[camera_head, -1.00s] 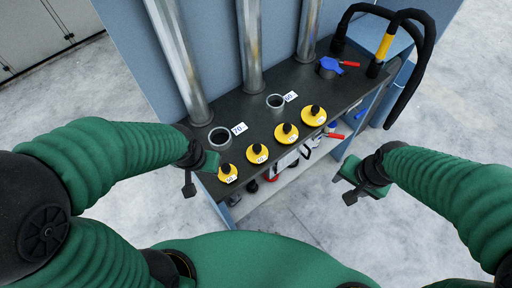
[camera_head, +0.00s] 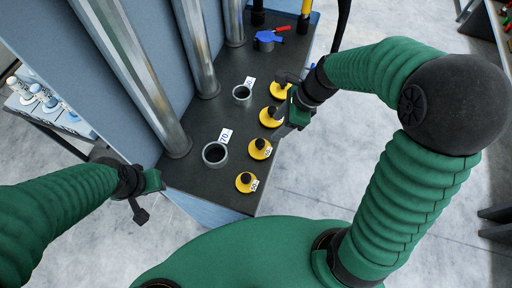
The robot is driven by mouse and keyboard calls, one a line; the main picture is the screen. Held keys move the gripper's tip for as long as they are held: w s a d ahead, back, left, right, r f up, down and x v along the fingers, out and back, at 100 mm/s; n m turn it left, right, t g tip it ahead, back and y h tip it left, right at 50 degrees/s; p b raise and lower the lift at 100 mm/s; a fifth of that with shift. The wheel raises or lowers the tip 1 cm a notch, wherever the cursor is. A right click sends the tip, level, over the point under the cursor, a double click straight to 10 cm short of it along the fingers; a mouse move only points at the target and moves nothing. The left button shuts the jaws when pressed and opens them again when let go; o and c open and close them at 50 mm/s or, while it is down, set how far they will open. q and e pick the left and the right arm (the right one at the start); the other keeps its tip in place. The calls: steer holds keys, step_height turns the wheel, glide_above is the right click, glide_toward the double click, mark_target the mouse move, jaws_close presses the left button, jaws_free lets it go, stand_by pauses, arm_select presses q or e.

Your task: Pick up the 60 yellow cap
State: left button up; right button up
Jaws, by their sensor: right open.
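Several yellow caps with black knobs stand in a row along the front edge of the dark bench top: the nearest (camera_head: 244,187), the second (camera_head: 257,154), the third (camera_head: 267,121) and the farthest (camera_head: 276,93). The labels on the caps are too small to read surely, so I cannot tell which is the 60. My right gripper (camera_head: 283,104) is open over the far end of the row, close to the third and farthest caps, and partly hides them. It holds nothing that I can see. My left gripper (camera_head: 146,195) is off the bench's near left corner, away from the caps.
Two open collars, one tagged 70 (camera_head: 214,154) and a farther one (camera_head: 241,94), stand behind the caps. Steel pipes (camera_head: 135,75) rise along the back. A blue valve with a red handle (camera_head: 267,38) stands at the far end.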

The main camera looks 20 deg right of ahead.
mark_target(258, 142)
steer(key=x, duration=0.6)
steer(key=shift+w+d+f, duration=0.15)
steer(key=shift+f, duration=0.05)
steer(key=a+f, duration=0.3)
steer(key=a, duration=0.1)
steer(key=shift+a+f+b, duration=0.35)
steer(key=shift+f+b, duration=0.05)
steer(key=shift+w+d+f, duration=0.1)
steer(key=shift+f, duration=0.3)
steer(key=shift+w+d+f, duration=0.1)
steer(key=shift+d+f, duration=0.05)
steer(key=shift+d, duration=0.7)
steer(key=shift+c, duration=1.7)
steer(key=shift+a, duration=0.1)
steer(key=shift+c, duration=1.1)
steer(key=shift+a, duration=0.5)
steer(key=c, duration=0.5)
steer(key=shift+a, duration=0.2)
jaws_close()
arm_select(q)
steer(key=shift+w+a+f, duration=0.15)
steer(key=shift+a+f, duration=0.1)
steer(key=shift+f, duration=0.3)
arm_select(e)
steer(key=shift+d, duration=0.15)
